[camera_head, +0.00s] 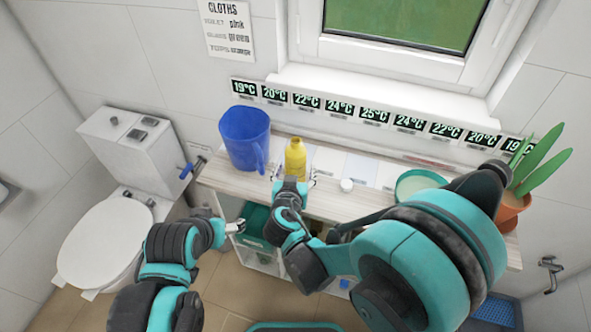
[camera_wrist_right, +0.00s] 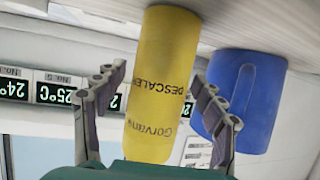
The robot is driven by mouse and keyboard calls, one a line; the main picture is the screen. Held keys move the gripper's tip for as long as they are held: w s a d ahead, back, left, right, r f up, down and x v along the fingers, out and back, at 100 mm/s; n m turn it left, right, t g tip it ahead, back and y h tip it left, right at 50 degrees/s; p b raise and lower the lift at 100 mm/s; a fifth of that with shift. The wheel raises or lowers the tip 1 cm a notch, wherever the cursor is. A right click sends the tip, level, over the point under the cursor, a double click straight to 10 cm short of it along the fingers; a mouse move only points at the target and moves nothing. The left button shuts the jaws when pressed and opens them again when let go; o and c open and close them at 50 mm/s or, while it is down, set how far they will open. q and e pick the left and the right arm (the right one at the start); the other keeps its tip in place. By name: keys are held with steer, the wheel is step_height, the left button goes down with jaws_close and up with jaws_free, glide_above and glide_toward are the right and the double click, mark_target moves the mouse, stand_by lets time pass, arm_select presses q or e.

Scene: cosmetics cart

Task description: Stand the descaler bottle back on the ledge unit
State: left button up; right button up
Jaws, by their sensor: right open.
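The yellow descaler bottle (camera_head: 295,158) is upright on the wooden top of the ledge unit (camera_head: 222,179), right of the blue jug. My right gripper (camera_head: 294,178) is open at the bottle's near side. In the right wrist view, which is upside down, the bottle (camera_wrist_right: 160,85) shows its "DESCALER" label between the two spread fingers (camera_wrist_right: 158,100); neither finger clearly touches it. The bottle's base appears to meet the ledge surface. My left gripper (camera_head: 236,226) is low in front of the unit, left of the right arm; its jaws are too small to read.
A blue jug (camera_head: 245,138) stands close left of the bottle. A small white round item (camera_head: 347,185), a green dish (camera_head: 418,183) and a potted plant (camera_head: 512,205) stand to the right. Temperature labels (camera_head: 340,107) line the wall behind. A toilet (camera_head: 105,240) is at left.

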steer(key=shift+s+r, duration=0.1)
steer(key=shift+r, duration=0.2)
steer(key=p+v, duration=0.3)
steer(key=v, duration=0.9)
steer(key=s+d+g, duration=0.1)
steer(key=d+g, duration=0.4)
steer(key=d, duration=0.9)
steer(key=s+d+r+n+g+y, duration=0.1)
steer(key=s+d+r, duration=0.1)
steer(key=s+d, duration=0.3)
steer(key=shift+s+y, duration=0.3)
steer(key=shift+s, duration=0.6)
